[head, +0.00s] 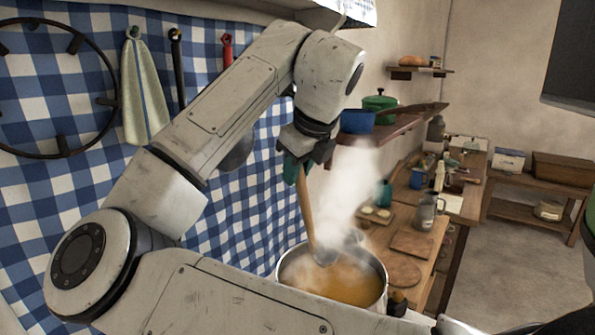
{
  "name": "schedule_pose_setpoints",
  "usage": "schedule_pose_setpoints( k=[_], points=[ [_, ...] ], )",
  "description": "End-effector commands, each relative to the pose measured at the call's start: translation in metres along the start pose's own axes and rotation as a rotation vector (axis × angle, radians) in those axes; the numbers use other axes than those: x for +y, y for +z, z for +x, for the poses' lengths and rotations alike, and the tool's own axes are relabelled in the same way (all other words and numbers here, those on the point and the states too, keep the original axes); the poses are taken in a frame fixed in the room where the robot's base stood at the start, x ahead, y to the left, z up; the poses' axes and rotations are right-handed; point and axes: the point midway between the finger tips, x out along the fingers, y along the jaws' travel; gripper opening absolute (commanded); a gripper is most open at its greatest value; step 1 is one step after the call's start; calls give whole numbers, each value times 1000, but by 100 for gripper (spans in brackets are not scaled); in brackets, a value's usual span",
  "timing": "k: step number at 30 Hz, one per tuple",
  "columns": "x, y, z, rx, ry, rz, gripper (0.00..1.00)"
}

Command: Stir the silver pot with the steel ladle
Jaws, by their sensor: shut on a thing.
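The silver pot (386,283) stands at the bottom centre, full of an orange-brown liquid, with steam rising from it. My gripper (303,165) is above the pot and shut on the upper end of a ladle (306,210). My arm hides the pot's near side.
A blue checked wall covering hangs close on the left, with a towel (144,90), a black-handled utensil (179,70) and a red-handled utensil (227,52). A shelf (400,124) with a green pot (380,101) is right of my gripper. A cluttered wooden counter (438,232) extends behind.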

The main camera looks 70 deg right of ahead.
Motion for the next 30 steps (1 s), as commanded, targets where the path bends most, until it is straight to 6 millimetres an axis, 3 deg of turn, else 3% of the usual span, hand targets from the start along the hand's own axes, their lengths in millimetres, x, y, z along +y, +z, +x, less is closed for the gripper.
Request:
schedule_pose_setpoints(
  k=[15, 30],
  points=[
    [-8, 21, -38, -1, -1, 1, 0],
    [-9, 21, -39, 0, -1, 0, 0]
  ],
)
